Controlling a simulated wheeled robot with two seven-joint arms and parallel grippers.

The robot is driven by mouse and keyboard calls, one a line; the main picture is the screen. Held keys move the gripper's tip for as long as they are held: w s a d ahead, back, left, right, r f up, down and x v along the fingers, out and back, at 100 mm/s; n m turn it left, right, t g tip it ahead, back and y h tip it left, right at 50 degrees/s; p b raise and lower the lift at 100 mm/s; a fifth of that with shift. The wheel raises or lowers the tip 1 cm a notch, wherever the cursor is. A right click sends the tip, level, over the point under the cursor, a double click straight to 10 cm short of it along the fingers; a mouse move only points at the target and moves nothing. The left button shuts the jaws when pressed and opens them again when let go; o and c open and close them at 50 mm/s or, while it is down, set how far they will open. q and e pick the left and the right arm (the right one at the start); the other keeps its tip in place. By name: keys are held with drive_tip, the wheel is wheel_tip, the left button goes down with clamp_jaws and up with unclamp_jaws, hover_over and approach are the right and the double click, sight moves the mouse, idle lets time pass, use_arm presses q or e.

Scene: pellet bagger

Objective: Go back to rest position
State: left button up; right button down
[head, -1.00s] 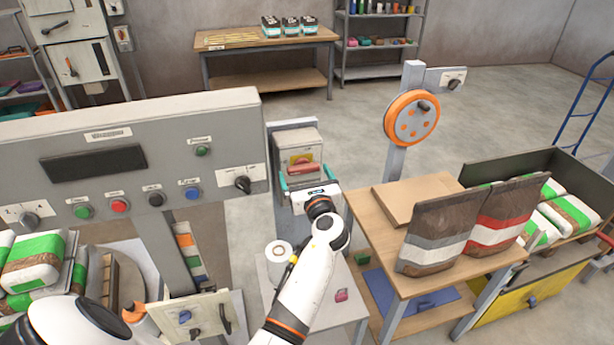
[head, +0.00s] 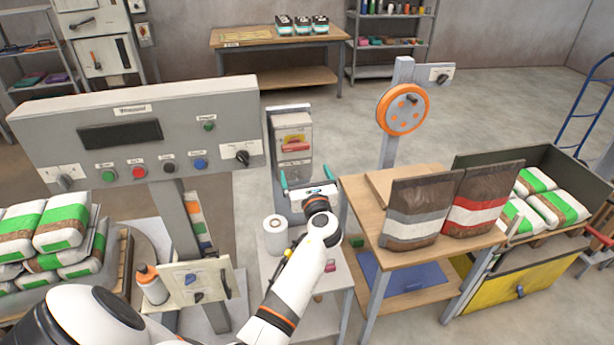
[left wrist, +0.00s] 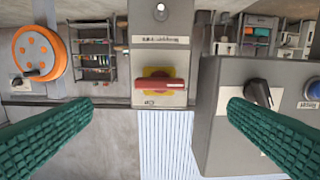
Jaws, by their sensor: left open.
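My left gripper (head: 308,186) is raised in front of the grey switch box (head: 293,130), its teal fingers spread apart with nothing between them. In the left wrist view the two green ribbed fingers of the left gripper (left wrist: 158,108) stand wide at either side. Between them, beyond the fingertips, is the red rotary handle (left wrist: 160,84) on a yellow plate; it lies crosswise and the fingers are clear of it. The handle also shows in the head view (head: 294,146). My right gripper is not in view.
The control panel (head: 60,145) with coloured buttons stands at left, close to my left arm. A wooden table (head: 362,222) with two brown bags is at right, beside a bin of sacks (head: 575,165). A small table (head: 338,268) with a white roll lies below the gripper.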

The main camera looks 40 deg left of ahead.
use_arm(q)
drive_tip(key=shift+a, duration=0.1)
drive_tip(key=s+d+f+n+g+h+b, duration=0.1)
drive_tip(key=s+d+f+n+h, duration=0.15)
drive_tip(key=f, duration=0.95)
drive_tip(key=s+d+f+n+h+b, duration=0.15)
drive_tip(key=d+f+h, duration=0.25)
drive_tip(key=f, duration=0.7)
drive_tip(key=s+d+f+n+g+h, duration=0.1)
drive_tip(key=s+d+f+n+g, duration=0.15)
drive_tip(key=s+f, duration=0.4)
drive_tip(key=s+d+f+n+g+h, duration=0.1)
drive_tip(key=s+d+f+n+h, duration=0.2)
drive_tip(key=f, duration=0.6)
drive_tip(key=s+d+f+n+g+h+b, duration=0.1)
drive_tip(key=s+f+n, duration=0.3)
drive_tip(key=s, duration=0.9)
drive_tip(key=s+d+f+n+g+h, duration=0.1)
drive_tip(key=s+d+f+n+g, duration=0.2)
drive_tip(key=s+f, duration=0.7)
drive_tip(key=s+d+f+n+g+h+b, duration=0.1)
drive_tip(key=s+f+n, duration=0.6)
drive_tip(key=s, duration=0.9)
drive_tip(key=shift+d+g+b, duration=0.3)
drive_tip(key=shift+d+g, duration=0.25)
drive_tip(key=shift+g, duration=0.1)
drive_tip(key=shift+s, duration=0.1)
